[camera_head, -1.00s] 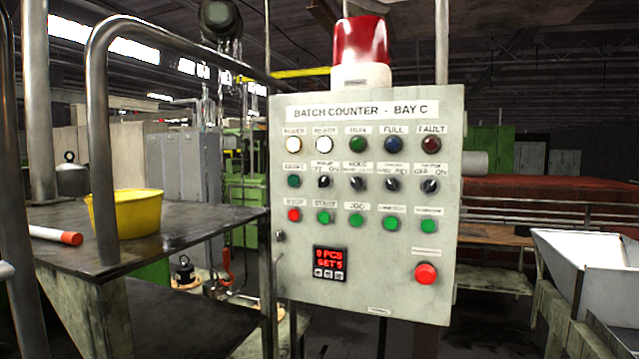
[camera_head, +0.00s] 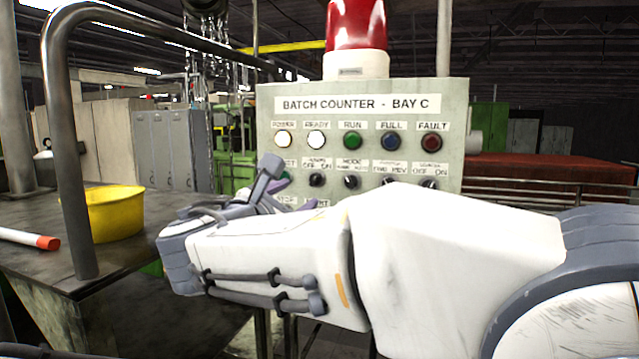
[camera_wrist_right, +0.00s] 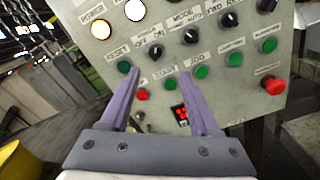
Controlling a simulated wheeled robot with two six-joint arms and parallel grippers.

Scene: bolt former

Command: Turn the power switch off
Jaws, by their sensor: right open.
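The grey control panel (camera_head: 375,92) titled BATCH COUNTER - BAY C faces me. A black rotary knob (camera_head: 317,180) labelled OFF ON is second in its second row; it also shows in the right wrist view (camera_wrist_right: 156,53). The word above OFF ON and the knob's setting are too blurred to tell. Another OFF ON knob is at the row's right end, partly hidden by my arm. My right gripper (camera_wrist_right: 159,78) is open and empty, its purple fingers pointing at the panel just below the first knob. Contact with the panel cannot be told. My left gripper is not in view.
A white POWER lamp (camera_head: 283,139) is lit in the top row. A red mushroom button (camera_wrist_right: 274,86) and several green buttons lie near the fingers. A metal rail (camera_head: 62,150) and a yellow bowl (camera_head: 117,214) on a dark table stand at left.

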